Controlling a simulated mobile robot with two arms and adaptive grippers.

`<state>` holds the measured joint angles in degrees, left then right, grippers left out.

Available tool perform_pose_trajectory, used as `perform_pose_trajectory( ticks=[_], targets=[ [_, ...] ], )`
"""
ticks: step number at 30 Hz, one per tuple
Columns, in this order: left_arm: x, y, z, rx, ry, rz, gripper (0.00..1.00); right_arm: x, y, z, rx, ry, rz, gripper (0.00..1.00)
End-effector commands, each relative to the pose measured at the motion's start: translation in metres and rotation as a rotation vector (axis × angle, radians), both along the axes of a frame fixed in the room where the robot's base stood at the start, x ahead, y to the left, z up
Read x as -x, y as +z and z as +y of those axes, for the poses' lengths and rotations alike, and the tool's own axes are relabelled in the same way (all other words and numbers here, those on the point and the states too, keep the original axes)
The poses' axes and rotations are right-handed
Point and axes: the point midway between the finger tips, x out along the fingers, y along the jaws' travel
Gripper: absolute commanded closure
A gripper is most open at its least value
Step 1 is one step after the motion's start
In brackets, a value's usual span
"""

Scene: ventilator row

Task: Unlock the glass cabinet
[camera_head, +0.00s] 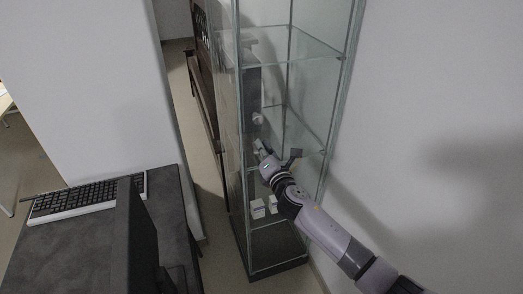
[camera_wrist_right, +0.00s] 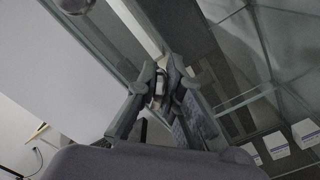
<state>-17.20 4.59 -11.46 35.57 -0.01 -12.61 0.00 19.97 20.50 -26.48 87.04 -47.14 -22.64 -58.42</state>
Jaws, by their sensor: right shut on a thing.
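The glass cabinet (camera_head: 245,170) stands upright in the middle of the head view, with a metal frame and glass shelves. A round pale knob (camera_head: 258,118) is on its front, and a round knob (camera_wrist_right: 75,4) shows at the top edge of the wrist view. My right gripper (camera_head: 261,150) is at the cabinet front, just below the knob. In the wrist view, its fingers (camera_wrist_right: 165,84) are closed around a small metallic piece (camera_wrist_right: 158,87), mostly hidden by the fingertips. I cannot tell whether this is a key or part of the lock. My left gripper is out of view.
Small white boxes (camera_head: 258,208) stand low inside the cabinet. A dark desk (camera_head: 90,245) with a keyboard (camera_head: 85,198) and a monitor (camera_head: 135,240) is at the left. A wall is close on the cabinet's right. A narrow strip of floor (camera_head: 212,215) lies between desk and cabinet.

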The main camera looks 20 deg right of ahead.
Motion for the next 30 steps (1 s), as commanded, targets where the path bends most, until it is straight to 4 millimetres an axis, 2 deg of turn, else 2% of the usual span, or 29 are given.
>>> perform_pose_trajectory(
  ticks=[15, 24, 30],
  targets=[
    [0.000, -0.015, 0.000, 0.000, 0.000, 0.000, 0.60, -0.002, 0.000, -0.005, -0.472, -0.002, 0.006, 1.00],
    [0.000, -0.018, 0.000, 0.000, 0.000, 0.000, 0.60, -0.002, -0.002, -0.005, -0.652, 0.000, 0.011, 1.00],
    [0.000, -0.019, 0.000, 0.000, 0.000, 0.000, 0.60, -0.002, -0.002, -0.005, -0.711, 0.000, 0.013, 1.00]
  ],
)
